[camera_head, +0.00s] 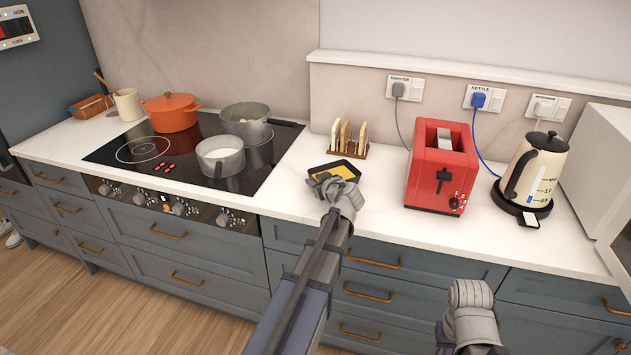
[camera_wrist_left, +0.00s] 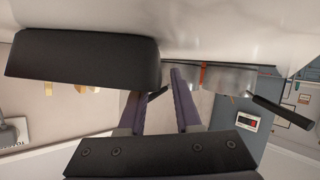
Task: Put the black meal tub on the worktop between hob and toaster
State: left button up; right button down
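The black meal tub (camera_head: 318,170), with yellow food in it, sits upright on the white worktop (camera_head: 385,205) between the hob (camera_head: 160,155) and the red toaster (camera_head: 440,165).
A toast rack (camera_head: 350,139) stands just behind the tub. Pans (camera_head: 220,156) and an orange pot (camera_head: 172,112) stand on the hob. A cream kettle (camera_head: 535,170) is right of the toaster. The worktop between tub and toaster is clear.

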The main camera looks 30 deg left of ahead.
pick_arm(q)
jog(key=shift+s+d+r+p, duration=0.1)
jog(key=shift+d+r+p, duration=0.05)
jog(key=shift+r+p, duration=0.15)
jog(key=p+v, duration=0.4)
jog(key=v, duration=0.6)
jog(key=shift+s+d+r, duration=0.1)
jog(key=shift+d, duration=0.05)
jog(key=shift+s+d+r, duration=0.1)
jog(key=shift+s+d, duration=0.2)
jog(key=shift+d, duration=0.2)
dwell(0.8)
